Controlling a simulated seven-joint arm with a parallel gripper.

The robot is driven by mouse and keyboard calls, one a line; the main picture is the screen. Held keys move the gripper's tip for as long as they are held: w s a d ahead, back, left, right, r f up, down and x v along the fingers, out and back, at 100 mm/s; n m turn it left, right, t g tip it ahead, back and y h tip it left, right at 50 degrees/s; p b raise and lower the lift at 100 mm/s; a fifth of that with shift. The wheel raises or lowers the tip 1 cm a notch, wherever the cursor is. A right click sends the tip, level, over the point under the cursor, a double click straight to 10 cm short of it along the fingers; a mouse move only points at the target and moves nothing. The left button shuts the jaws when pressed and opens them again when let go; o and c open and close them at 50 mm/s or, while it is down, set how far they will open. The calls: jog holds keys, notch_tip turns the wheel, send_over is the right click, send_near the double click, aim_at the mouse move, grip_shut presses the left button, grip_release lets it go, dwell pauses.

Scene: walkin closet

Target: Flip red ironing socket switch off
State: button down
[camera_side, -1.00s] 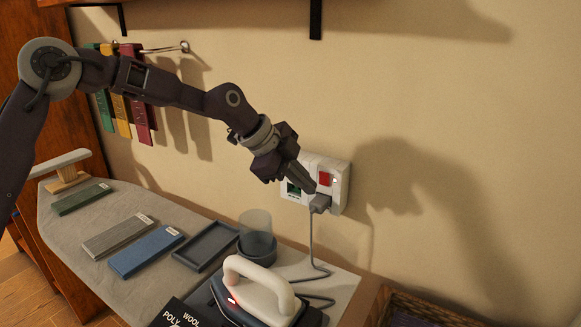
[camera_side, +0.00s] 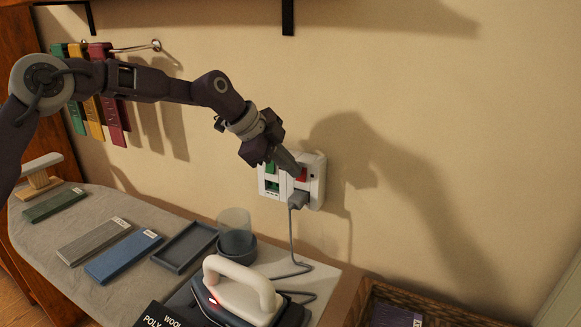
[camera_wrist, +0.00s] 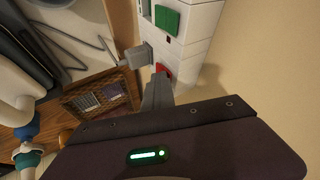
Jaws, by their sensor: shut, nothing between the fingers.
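The red switch (camera_side: 303,175) is on the right half of a white wall socket plate (camera_side: 318,180), partly hidden by my gripper. My gripper (camera_side: 297,170) is shut and empty, its fingertips at the red switch; I cannot tell how firmly they touch. In the wrist view the fingertips (camera_wrist: 160,78) cover much of the red switch (camera_wrist: 163,68). A green switch (camera_side: 270,167) is on the left half. A grey plug (camera_side: 298,199) sits in the socket below the red switch. The iron (camera_side: 240,290) shows a red light.
The plug's cord (camera_side: 292,240) hangs down to the ironing board (camera_side: 120,215). A clear cup (camera_side: 234,228), a dark tray (camera_side: 184,246) and colored blocks lie on the board. A wicker basket (camera_side: 365,300) stands at lower right. The wall right of the socket is clear.

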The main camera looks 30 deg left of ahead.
jog(key=shift+r, duration=0.8)
jog(key=s+d+v, duration=0.1)
jog(key=v, duration=1.1)
jog(key=shift+a, duration=0.1)
